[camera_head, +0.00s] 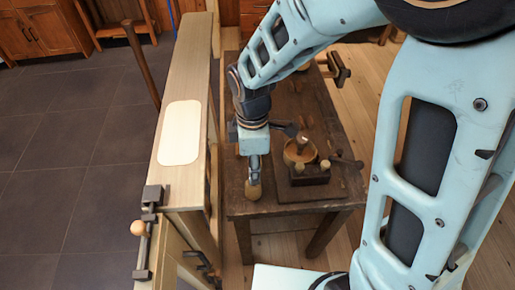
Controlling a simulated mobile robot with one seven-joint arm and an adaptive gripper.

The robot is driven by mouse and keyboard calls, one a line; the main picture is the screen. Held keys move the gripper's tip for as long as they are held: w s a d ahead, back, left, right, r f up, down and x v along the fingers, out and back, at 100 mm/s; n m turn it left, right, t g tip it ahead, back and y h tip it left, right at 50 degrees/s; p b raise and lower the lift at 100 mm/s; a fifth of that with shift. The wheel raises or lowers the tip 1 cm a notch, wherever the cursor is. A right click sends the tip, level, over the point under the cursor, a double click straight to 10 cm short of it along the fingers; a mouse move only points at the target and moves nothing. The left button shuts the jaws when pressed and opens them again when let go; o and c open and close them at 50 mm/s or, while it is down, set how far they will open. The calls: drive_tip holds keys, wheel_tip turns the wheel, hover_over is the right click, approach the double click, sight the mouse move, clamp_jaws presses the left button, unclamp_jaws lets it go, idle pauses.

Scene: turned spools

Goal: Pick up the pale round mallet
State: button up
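A small round tan wooden piece (253,190), which looks like the head of the pale round mallet, is at the front left of the dark wooden workbench (262,210). My gripper (254,173) points down directly above it, with its fingertips at or very near its top. The fingers are seen edge-on, so I cannot tell whether they are open or closed on it. Any handle is hidden by the gripper. I cannot tell whether the piece rests on the bench.
A wooden bowl (300,151) with something inside and a dark block with pale knobs (309,175) stand right of the gripper. A long pale bench (190,85) with a white panel (181,133) runs along the left. Dark tiled floor (70,140) is clear.

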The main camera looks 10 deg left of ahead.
hover_over(253, 193)
drive_tip(key=w, duration=0.2)
drive_tip(key=shift+w+a+f, duration=0.15)
drive_tip(key=shift+f, duration=2.5)
drive_tip(key=shift+c, duration=0.4)
clamp_jaws()
